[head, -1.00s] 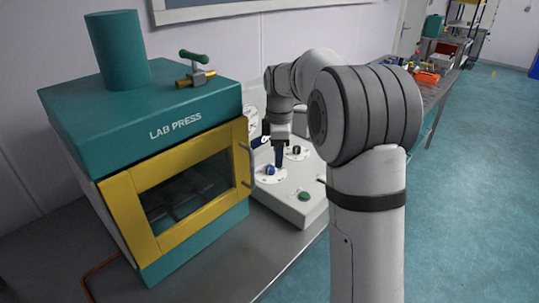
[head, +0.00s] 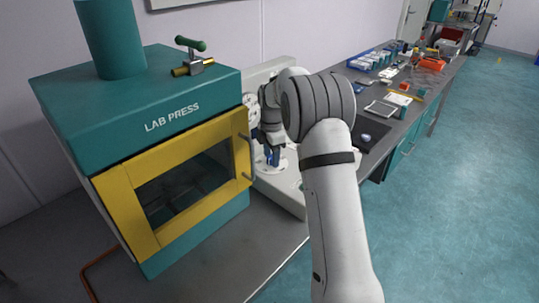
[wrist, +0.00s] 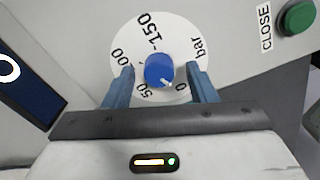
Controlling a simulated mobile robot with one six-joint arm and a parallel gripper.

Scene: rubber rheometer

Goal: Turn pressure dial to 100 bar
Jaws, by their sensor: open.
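The pressure dial is a blue knob (wrist: 158,69) on a round white scale plate (wrist: 142,32) marked 0, 50, 100, 150 and bar. Its white pointer mark faces down and right, close to the 0. My gripper (wrist: 160,68) is open, with one blue finger on each side of the knob. I cannot tell whether the fingers touch it. In the head view my gripper (head: 272,157) is low over the control panel, beside the lab press, and my arm hides much of the panel.
The lab press (head: 150,150), with a yellow-framed door and handle, stands close left of my gripper. A green button (wrist: 297,17) labelled CLOSE is right of the dial. A dark display (wrist: 30,85) is at the left. A cluttered bench (head: 425,95) lies behind.

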